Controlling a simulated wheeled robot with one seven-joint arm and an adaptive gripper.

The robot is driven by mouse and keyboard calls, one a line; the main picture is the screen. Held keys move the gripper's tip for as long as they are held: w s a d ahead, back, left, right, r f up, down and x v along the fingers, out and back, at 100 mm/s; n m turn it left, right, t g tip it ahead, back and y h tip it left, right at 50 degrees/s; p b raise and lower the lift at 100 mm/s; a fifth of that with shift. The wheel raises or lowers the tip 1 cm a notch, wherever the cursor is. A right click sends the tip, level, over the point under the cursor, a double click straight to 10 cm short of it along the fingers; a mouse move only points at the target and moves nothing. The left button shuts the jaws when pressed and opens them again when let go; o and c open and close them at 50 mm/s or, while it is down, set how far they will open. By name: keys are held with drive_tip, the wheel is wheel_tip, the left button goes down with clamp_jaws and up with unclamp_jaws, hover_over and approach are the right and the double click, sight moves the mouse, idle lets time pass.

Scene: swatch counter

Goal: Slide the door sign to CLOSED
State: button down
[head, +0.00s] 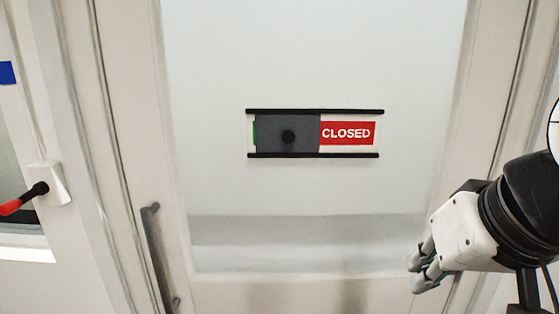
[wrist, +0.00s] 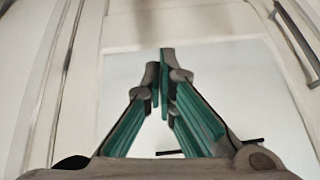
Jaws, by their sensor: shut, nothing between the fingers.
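The door sign (head: 313,112) is mounted on the glass pane of the door, with black rails above and below. Its grey slider (head: 270,126) with a round black knob (head: 288,137) sits over the left part. The red CLOSED panel (head: 347,133) shows uncovered on the right. A thin green strip (head: 254,133) shows at the slider's left edge. My gripper (head: 418,274) is at the lower right in the head view, apart from the sign. In the wrist view its fingertips (wrist: 166,62) meet, shut and empty.
A grey door handle (head: 157,258) stands upright at the lower left of the door. A lever with a red grip (head: 20,202) sticks out from a white plate at the far left. The glass around the sign is clear.

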wheel_tip(320, 180, down, 3)
drive_tip(key=s+d, duration=0.1)
drive_tip(key=s, duration=0.1)
wheel_tip(320, 180, up, 25)
drive_tip(key=m+g+y+b, duration=0.2)
drive_tip(key=g+y, duration=0.2)
drive_tip(key=y, duration=0.4)
hover_over(292, 120)
drive_tip(key=s+d, duration=0.5)
drive_tip(key=d, duration=0.6)
drive_tip(key=x, duration=0.4)
drive_tip(key=p+x, duration=0.1)
drive_tip(key=x, duration=0.8)
drive_tip(key=shift+s+a+p, duration=0.2)
drive_tip(key=shift+s+p, duration=0.1)
drive_tip(key=shift+p, duration=0.05)
drive_tip(key=shift+a+r+p, duration=0.1)
drive_tip(key=shift+a+p, duration=0.25)
drive_tip(key=shift+a, duration=0.75)
drive_tip(key=shift+d, duration=0.1)
